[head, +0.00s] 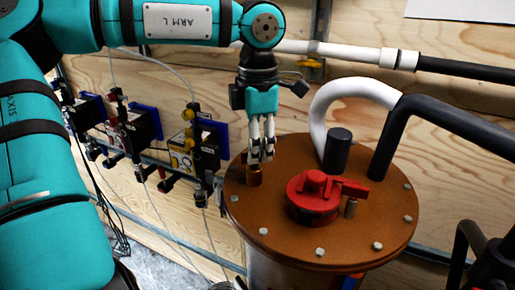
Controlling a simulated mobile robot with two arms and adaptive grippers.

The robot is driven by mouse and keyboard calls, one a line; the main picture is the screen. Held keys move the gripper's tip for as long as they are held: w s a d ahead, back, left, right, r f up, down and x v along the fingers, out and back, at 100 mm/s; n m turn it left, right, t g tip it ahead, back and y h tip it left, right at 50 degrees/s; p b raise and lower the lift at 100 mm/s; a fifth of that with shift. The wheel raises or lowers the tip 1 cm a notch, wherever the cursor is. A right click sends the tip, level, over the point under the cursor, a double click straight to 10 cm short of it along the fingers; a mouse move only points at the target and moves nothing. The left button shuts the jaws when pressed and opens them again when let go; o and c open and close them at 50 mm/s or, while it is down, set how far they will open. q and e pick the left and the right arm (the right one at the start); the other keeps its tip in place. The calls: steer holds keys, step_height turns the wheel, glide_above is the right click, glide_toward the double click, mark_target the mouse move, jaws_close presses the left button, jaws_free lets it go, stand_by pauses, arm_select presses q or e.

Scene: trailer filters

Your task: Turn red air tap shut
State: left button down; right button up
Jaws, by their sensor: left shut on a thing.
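A red tap (315,194) with a red handle sticking out to the right sits on the round brown lid (285,243) of a tank. My left gripper (261,157) points down at the lid's back left edge, to the left of the red tap and apart from it. Its fingers are close together at the top of a small brass fitting (254,177) and appear shut on it. The exact contact is partly hidden by the fingers. My right gripper is not in view.
A black cylinder (337,150) and a white and black pipe (440,117) rise from the lid behind the tap. Several valve units with yellow and red parts (182,150) line the wooden wall at left. Bolts ring the lid.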

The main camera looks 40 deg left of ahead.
arm_select(q)
steer(key=m, duration=0.3)
steer(key=shift+d+m, duration=0.1)
steer(key=shift+m, duration=0.2)
steer(key=shift+s+m, duration=0.15)
steer(key=shift+m, duration=1.55)
steer(key=c, duration=1.4)
jaws_free()
steer(key=shift+o, duration=0.2)
steer(key=shift+r, duration=0.1)
step_height(320, 180, up, 12)
